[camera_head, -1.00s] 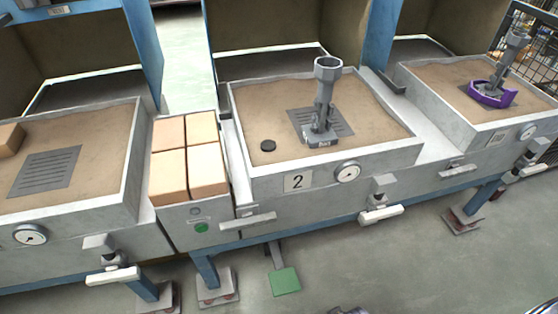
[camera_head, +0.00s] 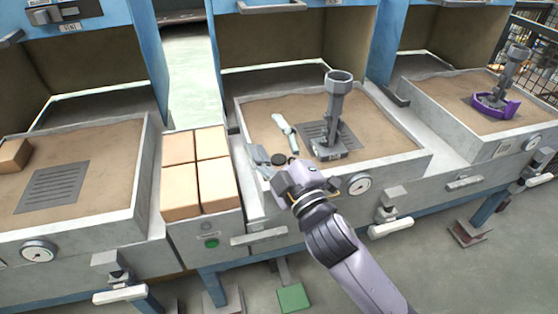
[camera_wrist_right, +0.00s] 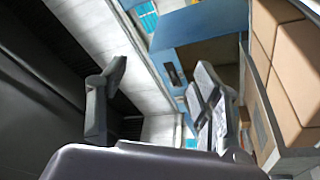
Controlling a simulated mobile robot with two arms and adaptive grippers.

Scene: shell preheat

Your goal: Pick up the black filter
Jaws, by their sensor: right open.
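A small dark round shape (camera_head: 279,159) shows at the edge of my right gripper's body in the head view, where the black filter lay on the sand; the gripper partly hides it. My right gripper (camera_head: 265,133) is open over the front left of the middle sand bed, its two fingers spread, with nothing visible held. In the right wrist view its fingers (camera_wrist_right: 155,95) stand wide apart, and I do not see the filter there. My left gripper is in neither view.
A grey upright casting (camera_head: 338,110) stands on the grate, right of my right gripper. Stacked tan bricks (camera_head: 181,190) are to its left. The sand box's front wall carries a gauge (camera_head: 360,184). A purple piece (camera_head: 494,106) sits in the right box.

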